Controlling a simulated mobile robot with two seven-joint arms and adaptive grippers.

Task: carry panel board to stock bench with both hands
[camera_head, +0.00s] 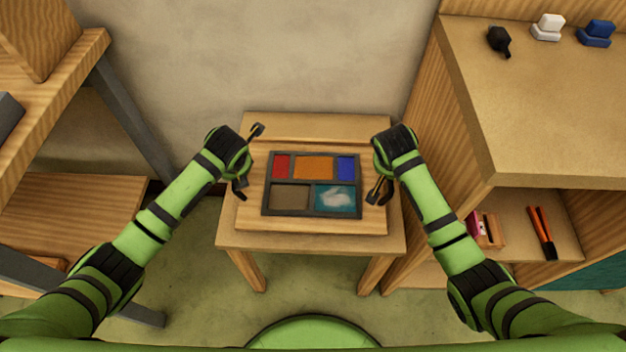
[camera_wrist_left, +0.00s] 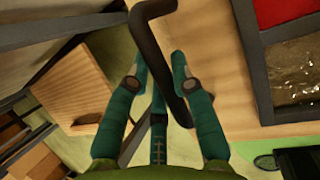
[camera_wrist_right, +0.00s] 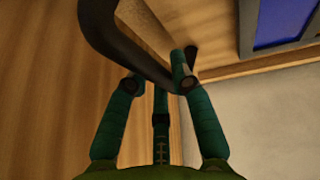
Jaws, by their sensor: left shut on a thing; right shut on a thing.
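The panel board (camera_head: 325,228) is a pale wooden board with a dark bar handle at each side. On it lies a dark-framed leaded panel (camera_head: 311,184) with red, orange and blue panes on top, and brown and teal panes below. My left gripper (camera_head: 246,170) is shut on the left handle (camera_wrist_left: 152,28), which passes between its fingers in the left wrist view. My right gripper (camera_head: 379,172) is shut on the right handle (camera_wrist_right: 100,30). The board is level over a small wooden table (camera_head: 320,123); whether it touches the tabletop I cannot tell.
A wooden bench (camera_head: 550,110) stands at right, with a black item (camera_head: 498,41), a white item (camera_head: 548,27) and a blue item (camera_head: 596,33) on top. Its lower shelf holds orange-handled tools (camera_head: 542,232). A wooden shelf unit (camera_head: 75,212) stands at left. A wall is behind.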

